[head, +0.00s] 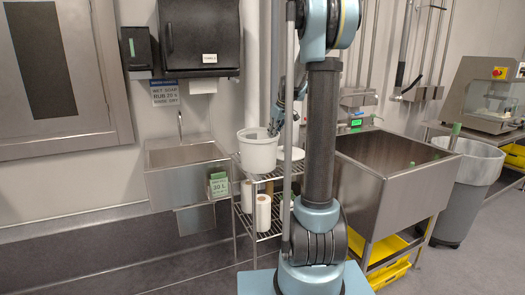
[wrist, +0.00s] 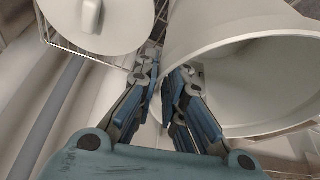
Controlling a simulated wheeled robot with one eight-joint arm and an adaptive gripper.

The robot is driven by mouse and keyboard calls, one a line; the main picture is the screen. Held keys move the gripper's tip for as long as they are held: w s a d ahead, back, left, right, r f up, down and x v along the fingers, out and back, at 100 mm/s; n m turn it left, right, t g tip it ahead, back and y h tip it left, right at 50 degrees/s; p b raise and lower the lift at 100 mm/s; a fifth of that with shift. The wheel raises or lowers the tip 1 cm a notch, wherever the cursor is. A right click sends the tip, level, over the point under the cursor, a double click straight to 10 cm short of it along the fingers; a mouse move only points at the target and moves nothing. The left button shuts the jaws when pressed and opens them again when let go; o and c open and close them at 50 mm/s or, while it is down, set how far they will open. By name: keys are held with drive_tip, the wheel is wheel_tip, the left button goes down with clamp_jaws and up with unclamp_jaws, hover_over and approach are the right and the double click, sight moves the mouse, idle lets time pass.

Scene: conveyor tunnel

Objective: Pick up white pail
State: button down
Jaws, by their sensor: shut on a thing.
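The white pail (head: 257,153) is upright at the left end of the wire rack's top, in the head view. I cannot tell whether its base touches the rack. My gripper (head: 273,130) reaches down to the pail's rim on the right side and is shut on it. In the wrist view the open-mouthed pail (wrist: 225,45) fills the right side, and the fingers of my gripper (wrist: 163,80) pinch its rim wall. The fingers and rim partly hide the contact.
A white round lid with a handle (wrist: 95,22) lies beside the pail. The wire rack (head: 243,218) holds paper rolls (head: 263,212) below. A small sink (head: 185,155) stands left, a large steel basin (head: 385,170) right, and a grey bin (head: 468,190) farther right.

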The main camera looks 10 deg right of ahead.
wheel_tip(320, 180, up, 10)
idle(0.6)
drive_tip(key=shift+s, duration=0.1)
idle(0.3)
